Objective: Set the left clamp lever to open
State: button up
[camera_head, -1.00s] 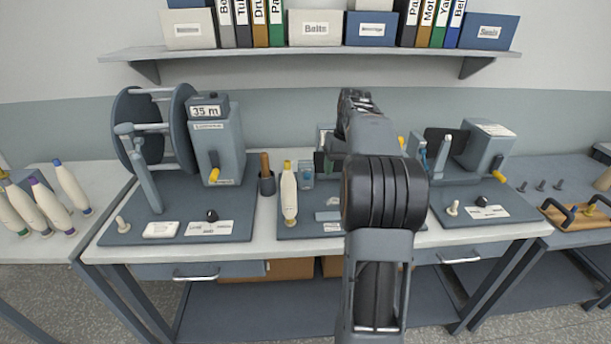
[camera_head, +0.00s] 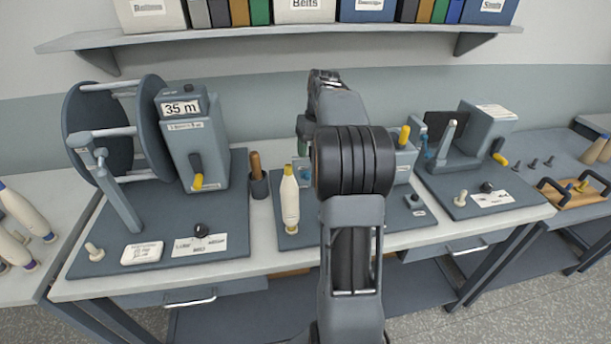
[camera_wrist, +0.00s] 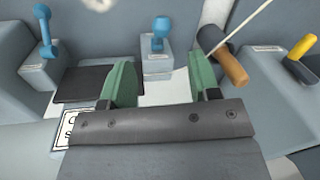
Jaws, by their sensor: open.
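Two blue levers stand on grey labelled blocks in the wrist view: one at the left (camera_wrist: 45,32) and one near the middle (camera_wrist: 160,30). I cannot read their labels. My gripper (camera_wrist: 160,62) is open, its two green fingers apart with nothing held between them. The middle lever and its block show beyond the gap between the fingers; the left lever is off to the left of both fingers. In the head view my gripper (camera_head: 303,146) is partly hidden by my arm, over the middle station, and much of that station is hidden too.
A cream bobbin (camera_head: 289,200) stands upright left of my arm. A winder with a large reel (camera_head: 112,130) stands left; a shelf (camera_head: 280,36) spans above.

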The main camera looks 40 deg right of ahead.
aim_at(308, 172)
jog(key=f, duration=0.3)
jog(key=a+f, duration=0.1)
jog(key=f, duration=0.6)
jog(key=shift+w+a, duration=0.2)
jog(key=shift+a, duration=0.15)
jog(key=shift+c, duration=0.4)
jog(key=shift+r, duration=0.1)
grip_shut()
